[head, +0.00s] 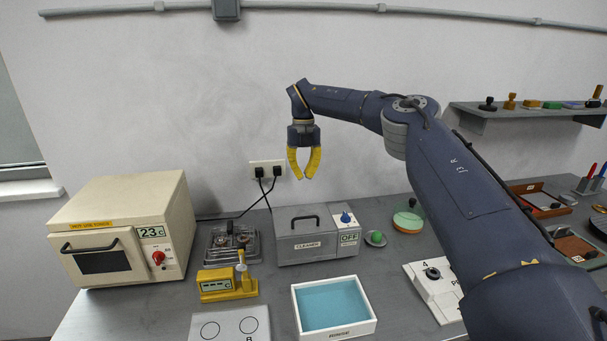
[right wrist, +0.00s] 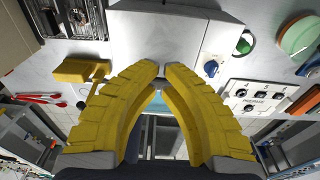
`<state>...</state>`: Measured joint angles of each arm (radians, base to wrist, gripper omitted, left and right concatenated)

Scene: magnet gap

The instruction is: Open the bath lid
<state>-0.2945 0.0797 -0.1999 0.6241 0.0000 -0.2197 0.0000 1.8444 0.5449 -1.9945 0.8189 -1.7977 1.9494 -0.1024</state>
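The bath is a grey box labelled CLEANER (head: 318,244), at the middle of the bench in the head view. Its flat lid (head: 333,219) looks shut and has a black arched handle (head: 305,221) on it. A blue knob (head: 346,217) and a display reading OFF (head: 349,238) are at its right. My right gripper (head: 302,177) hangs in the air above the bath, fingers down, empty, with a narrow gap between its yellow tips. In the right wrist view the bath (right wrist: 165,38) lies beyond the fingertips (right wrist: 163,68); the fingers hide part of it. My left gripper is not in view.
A teal-floored tray (head: 334,331) stands in front of the bath. A yellow meter (head: 226,286) and a cream oven (head: 124,230) are to the left. A green-topped round dish (head: 408,221) and a white panel (head: 433,292) are to the right. Two plugs (head: 267,171) sit in the wall behind.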

